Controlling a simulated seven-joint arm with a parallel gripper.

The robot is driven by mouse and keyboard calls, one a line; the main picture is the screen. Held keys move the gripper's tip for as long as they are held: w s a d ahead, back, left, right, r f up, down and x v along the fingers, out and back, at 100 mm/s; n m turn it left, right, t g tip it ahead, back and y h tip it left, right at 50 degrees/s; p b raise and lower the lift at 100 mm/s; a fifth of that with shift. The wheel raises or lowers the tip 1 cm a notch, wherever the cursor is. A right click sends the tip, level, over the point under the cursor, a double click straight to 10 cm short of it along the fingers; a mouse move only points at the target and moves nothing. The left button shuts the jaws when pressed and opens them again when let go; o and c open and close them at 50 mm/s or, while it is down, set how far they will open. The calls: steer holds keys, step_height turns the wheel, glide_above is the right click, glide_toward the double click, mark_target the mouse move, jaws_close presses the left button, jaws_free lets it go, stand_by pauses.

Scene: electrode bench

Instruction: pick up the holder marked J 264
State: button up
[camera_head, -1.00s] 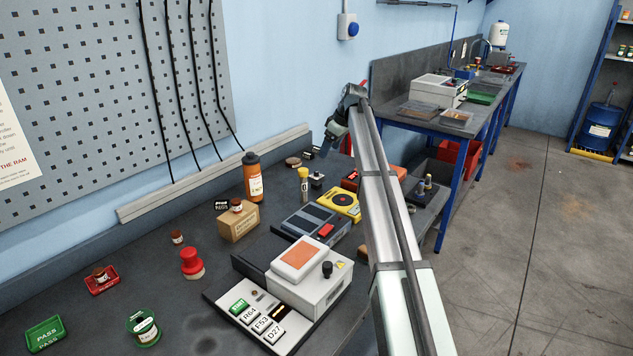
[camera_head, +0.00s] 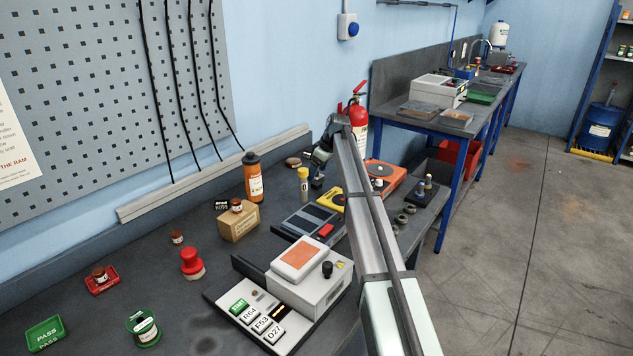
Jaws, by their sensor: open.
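No marking J 264 can be read at this size. Several small dark red-brown pieces with pale labels could be holders: one stands on the bare bench (camera_head: 177,238), one sits in a red tray (camera_head: 100,274), one in a green round dish (camera_head: 145,326) and one on a cardboard box (camera_head: 237,206). My gripper (camera_head: 317,178) is open at the far part of the bench, just right of a yellow-capped tube (camera_head: 303,186). It is low, over or beside a small dark block that it mostly hides. I cannot tell whether they touch.
An orange bottle (camera_head: 253,177), a red knob-shaped stamp (camera_head: 191,264), a white box with an orange panel (camera_head: 307,276) and a grey device (camera_head: 312,222) stand on the bench. An orange-red unit (camera_head: 385,172) lies right of my arm.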

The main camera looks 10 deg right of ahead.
steer(key=shift+x, duration=0.9)
steer(key=shift+c, duration=0.4)
steer(key=c, duration=1.4)
